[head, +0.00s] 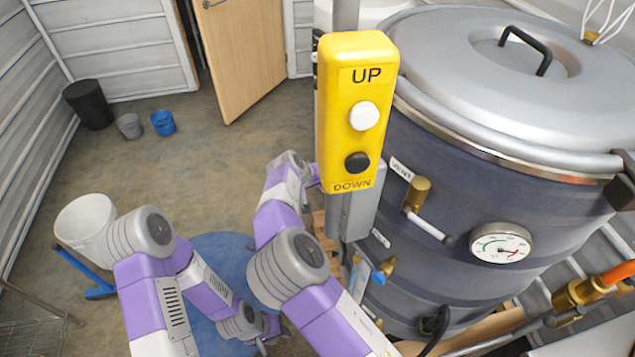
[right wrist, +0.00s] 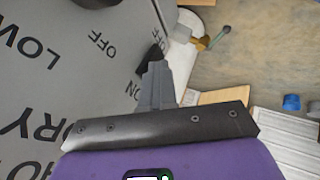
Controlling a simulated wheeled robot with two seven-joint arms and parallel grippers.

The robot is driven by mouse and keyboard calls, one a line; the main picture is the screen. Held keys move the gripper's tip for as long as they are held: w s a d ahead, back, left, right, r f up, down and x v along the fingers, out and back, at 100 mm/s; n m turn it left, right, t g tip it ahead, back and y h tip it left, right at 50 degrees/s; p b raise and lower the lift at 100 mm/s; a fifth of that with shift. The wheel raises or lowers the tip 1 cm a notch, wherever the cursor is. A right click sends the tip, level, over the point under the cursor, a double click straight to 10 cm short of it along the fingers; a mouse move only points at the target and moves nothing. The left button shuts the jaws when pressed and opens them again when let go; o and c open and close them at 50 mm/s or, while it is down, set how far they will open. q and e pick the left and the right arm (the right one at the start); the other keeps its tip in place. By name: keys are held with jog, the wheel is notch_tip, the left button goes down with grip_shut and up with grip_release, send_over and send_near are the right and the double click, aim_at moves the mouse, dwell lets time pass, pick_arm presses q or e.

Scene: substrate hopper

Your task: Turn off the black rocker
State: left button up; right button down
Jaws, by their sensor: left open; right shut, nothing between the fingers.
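The black rocker (right wrist: 149,58) shows in the right wrist view on a grey panel (right wrist: 75,75), between printed OFF and ON labels. My right gripper (right wrist: 157,68) is shut and empty, its tips right at the rocker and partly covering it. I cannot tell whether they touch it, or which way it is tipped. In the head view my right arm reaches behind the yellow pendant box, and its gripper is hidden. My left gripper (head: 263,346) is open and low at the bottom of the head view, away from the panel.
The yellow pendant box (head: 342,150) with UP and DOWN buttons stands in front of the large grey vessel (head: 455,190). The vessel carries a gauge (head: 501,243) and brass valves. A white bucket (head: 85,228) stands at the left. Open floor lies beyond my arms.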

jog(key=a+f+p+v, duration=0.1)
jog(key=a+p+v, duration=0.1)
jog(key=v, duration=1)
jog(key=shift+a, duration=0.35)
